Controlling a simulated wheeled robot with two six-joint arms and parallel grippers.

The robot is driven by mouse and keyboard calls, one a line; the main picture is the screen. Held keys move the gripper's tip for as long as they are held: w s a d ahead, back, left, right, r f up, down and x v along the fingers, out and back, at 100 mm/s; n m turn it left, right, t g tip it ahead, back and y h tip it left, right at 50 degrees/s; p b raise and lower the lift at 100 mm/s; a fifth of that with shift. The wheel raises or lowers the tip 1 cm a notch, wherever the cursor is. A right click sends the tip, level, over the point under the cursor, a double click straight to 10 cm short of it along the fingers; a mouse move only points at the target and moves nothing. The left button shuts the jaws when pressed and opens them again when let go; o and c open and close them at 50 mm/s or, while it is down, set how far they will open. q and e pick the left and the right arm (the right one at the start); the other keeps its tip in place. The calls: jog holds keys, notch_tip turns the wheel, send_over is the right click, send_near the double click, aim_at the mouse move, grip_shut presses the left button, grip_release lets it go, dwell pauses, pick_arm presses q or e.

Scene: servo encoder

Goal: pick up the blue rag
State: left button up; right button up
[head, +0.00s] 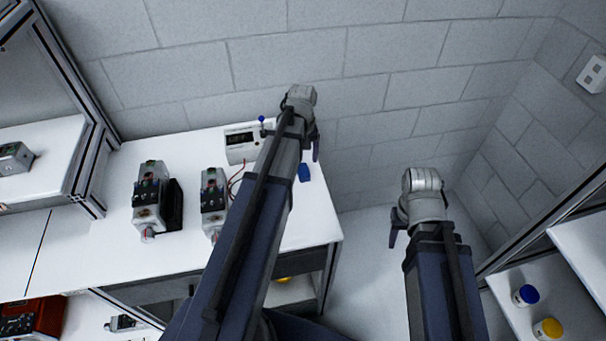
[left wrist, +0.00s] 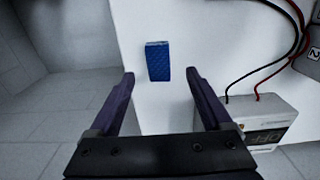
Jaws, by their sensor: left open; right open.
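The blue rag (head: 304,172) lies on the white table (head: 318,215) near its right edge. In the left wrist view the blue rag (left wrist: 158,61) is a small textured blue rectangle on the white surface, just beyond the fingertips and roughly between their lines. My left gripper (left wrist: 160,75) is open and empty, with one finger on each side. In the head view my left gripper (head: 312,145) is above the table's far right corner, close to the rag. My right gripper (head: 396,232) is away from the table, over the floor at right; its fingers are mostly hidden.
A white meter box (head: 242,143) with red and black wires stands at the table's back, near the rag. Two servo units (head: 150,200) (head: 214,198) stand further left. A shelf at right holds a blue-lidded jar (head: 525,295) and a yellow-lidded jar (head: 547,328). A wall is behind the table.

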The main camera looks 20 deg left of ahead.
aim_at(303, 170)
pick_arm(q)
notch_tip(303, 170, down, 5)
jog(key=b, duration=0.5)
jog(key=shift+w+f, duration=0.1)
grip_shut()
dwell(0.4)
